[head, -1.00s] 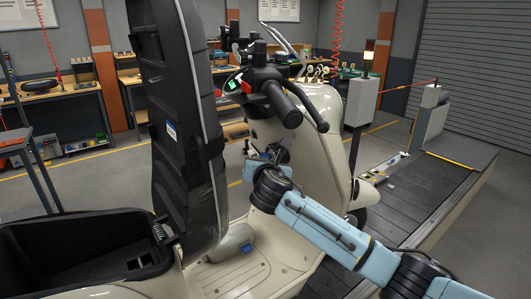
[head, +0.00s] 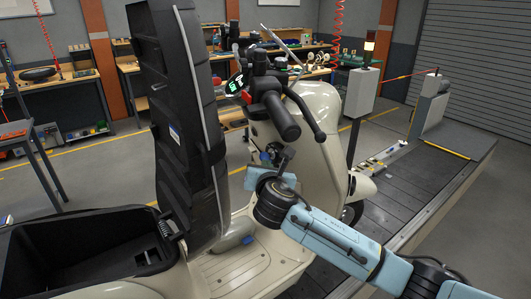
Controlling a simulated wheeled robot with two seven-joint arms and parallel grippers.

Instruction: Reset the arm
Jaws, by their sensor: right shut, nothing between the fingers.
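My right arm (head: 335,238) comes in from the lower right and reaches over the scooter's footwell. Its gripper (head: 284,157) is shut and empty, pointing away from me at the scooter's front shield, below the handlebar. The wrist partly hides the fingers, and I cannot tell whether they touch the shield. The cream scooter (head: 316,125) stands upright, with its black handlebar grip (head: 283,118) just above the gripper. Its seat (head: 178,125) is raised upright, and the storage box (head: 85,258) under it is open. My left gripper is not in view.
The slat conveyor (head: 405,196) runs to the back right, with a grey post (head: 361,97) bearing a signal lamp beside it. Workbenches (head: 65,100) with tools line the back wall. The floor (head: 105,172) left of the seat is clear.

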